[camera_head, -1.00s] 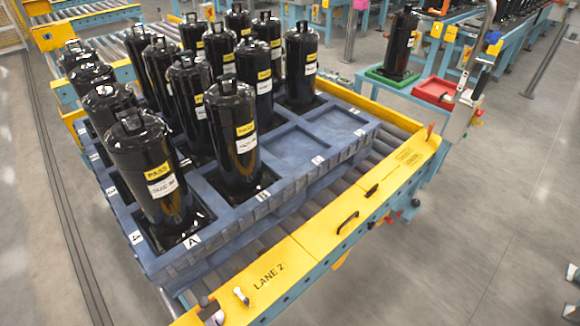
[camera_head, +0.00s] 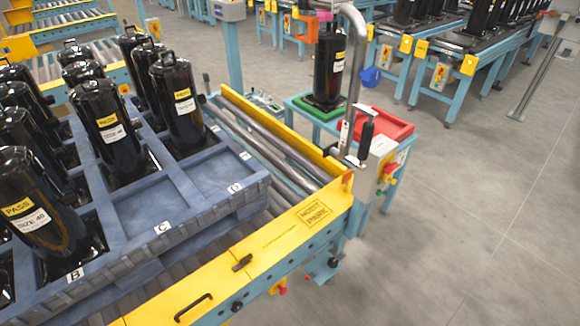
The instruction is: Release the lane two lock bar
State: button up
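The lane's yellow front rail (camera_head: 240,262) runs diagonally from the bottom edge up to the right. A black bar-shaped handle (camera_head: 193,308) and a small black latch-like piece (camera_head: 242,262) sit on it. I cannot tell whether either is the lane two lock bar. The "LANE 2" lettering and the rail's lower left end are outside the view. The blue pallet (camera_head: 215,228) stands on the rollers behind the rail, with black compressors (camera_head: 107,130) upright in its pockets and empty pockets at its right end. My gripper is not in view.
A grey curved pipe with a black grip (camera_head: 367,130) rises at the rail's far end, near the "HOIST PARK" label (camera_head: 314,212). Beyond are a red tray (camera_head: 385,128) and a black compressor (camera_head: 328,70) on a green base. The grey floor (camera_head: 460,240) at right is clear.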

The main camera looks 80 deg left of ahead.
aim_at(385, 178)
jog(key=u, duration=0.4)
jog(key=i+l+u, duration=0.1)
jog(key=u, duration=0.35)
jog(key=i+u, duration=0.1)
jog(key=u, duration=0.3)
jog(key=l+u, duration=0.1)
jog(key=u, duration=0.35)
jog(key=l+u, duration=0.1)
jog(key=u, duration=0.3)
jog(key=l+u, duration=0.15)
jog(key=u, duration=1.65)
jog(key=z, duration=1.7)
jog(key=i+u, duration=0.35)
jog(key=i, duration=0.2)
jog(key=i+l+u, duration=0.35)
jog(key=i, duration=0.2)
jog(key=i+l+u, duration=0.35)
jog(key=i, duration=0.15)
